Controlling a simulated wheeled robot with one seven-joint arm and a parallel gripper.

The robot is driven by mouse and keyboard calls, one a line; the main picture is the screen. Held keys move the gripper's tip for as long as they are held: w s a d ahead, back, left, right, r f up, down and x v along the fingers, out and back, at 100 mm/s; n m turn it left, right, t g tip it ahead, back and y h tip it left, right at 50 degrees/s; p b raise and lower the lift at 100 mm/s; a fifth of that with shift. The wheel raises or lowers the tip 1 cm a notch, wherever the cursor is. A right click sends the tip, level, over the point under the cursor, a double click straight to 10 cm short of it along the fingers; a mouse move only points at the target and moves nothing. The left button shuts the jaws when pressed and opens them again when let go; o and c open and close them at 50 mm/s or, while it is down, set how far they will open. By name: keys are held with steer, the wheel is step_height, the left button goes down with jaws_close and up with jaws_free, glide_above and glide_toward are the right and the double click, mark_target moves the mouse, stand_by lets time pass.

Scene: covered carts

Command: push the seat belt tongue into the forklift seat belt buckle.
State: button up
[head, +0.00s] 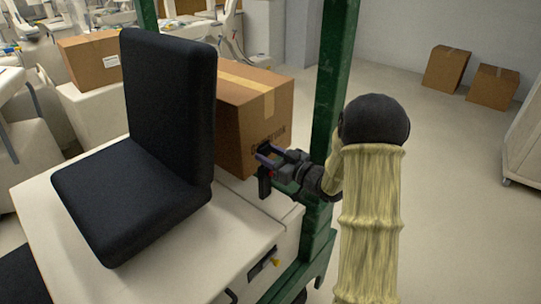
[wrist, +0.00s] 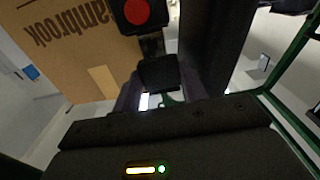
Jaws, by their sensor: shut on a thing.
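The seat belt buckle (head: 264,184) is a dark upright block beside the black seat, just below my gripper (head: 268,153) in the head view. In the wrist view the buckle (wrist: 138,14) shows its round red button at the top edge. My gripper (wrist: 158,88) is shut on the tongue (wrist: 158,73), whose black grip shows between the two fingers. The tongue points toward the buckle, with a narrow dark piece between grip and buckle. I cannot tell whether its tip touches the buckle or is inside the slot. The head view hides the tongue.
The black forklift seat (head: 165,130) stands on a white hood (head: 190,262) left of my gripper. A large cardboard box (head: 250,110) is close behind my gripper. A green post (head: 331,90) rises close to my arm. Open floor lies to the right.

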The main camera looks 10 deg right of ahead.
mark_target(270, 171)
steer(key=shift+f+b, duration=1.35)
steer(key=shift+f, duration=0.2)
steer(key=o, duration=1.4)
steer(key=shift+c, duration=0.2)
steer(key=shift+s+d, duration=0.1)
steer(key=b+v, duration=0.3)
steer(key=v, duration=1.4)
steer(key=shift+d, duration=0.1)
steer(key=shift+c, duration=0.2)
